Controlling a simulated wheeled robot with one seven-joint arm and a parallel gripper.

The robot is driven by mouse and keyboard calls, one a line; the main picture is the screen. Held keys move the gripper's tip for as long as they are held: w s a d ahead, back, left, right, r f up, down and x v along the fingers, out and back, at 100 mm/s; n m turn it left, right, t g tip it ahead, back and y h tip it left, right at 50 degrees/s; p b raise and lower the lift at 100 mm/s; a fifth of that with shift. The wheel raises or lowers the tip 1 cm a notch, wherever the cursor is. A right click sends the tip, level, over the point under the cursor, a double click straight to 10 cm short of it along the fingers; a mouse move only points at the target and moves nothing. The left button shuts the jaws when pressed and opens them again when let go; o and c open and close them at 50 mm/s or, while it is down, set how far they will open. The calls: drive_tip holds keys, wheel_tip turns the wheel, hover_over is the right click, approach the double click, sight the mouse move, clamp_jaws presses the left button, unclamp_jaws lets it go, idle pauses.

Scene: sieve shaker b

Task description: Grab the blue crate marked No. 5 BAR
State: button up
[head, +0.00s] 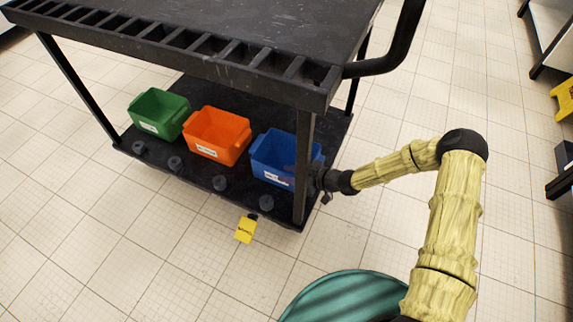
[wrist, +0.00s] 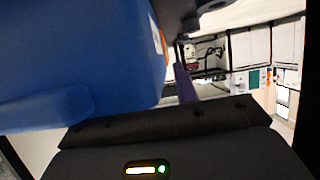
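The blue crate (head: 275,162) stands on the cart's lower shelf, at the right end of a row of crates. It has a white label on its front, too small to read. My gripper (head: 314,178) is at the crate's right side, partly hidden by the cart's front right post. In the wrist view the blue crate (wrist: 75,60) fills the left, very close to the dark gripper body. A thin dark purple part (wrist: 185,85) shows beside the crate, perhaps a finger. The fingertips are not clear, so I cannot tell whether they grip the crate.
The black cart (head: 215,62) has a slotted top tray above the crates. An orange crate (head: 217,134) and a green crate (head: 159,113) stand to the left.

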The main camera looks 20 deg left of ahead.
drive_tip(key=shift+a, duration=0.1)
idle(0.3)
clamp_jaws()
drive_tip(key=shift+s, duration=0.1)
drive_tip(key=shift+r, duration=0.1)
idle(1.1)
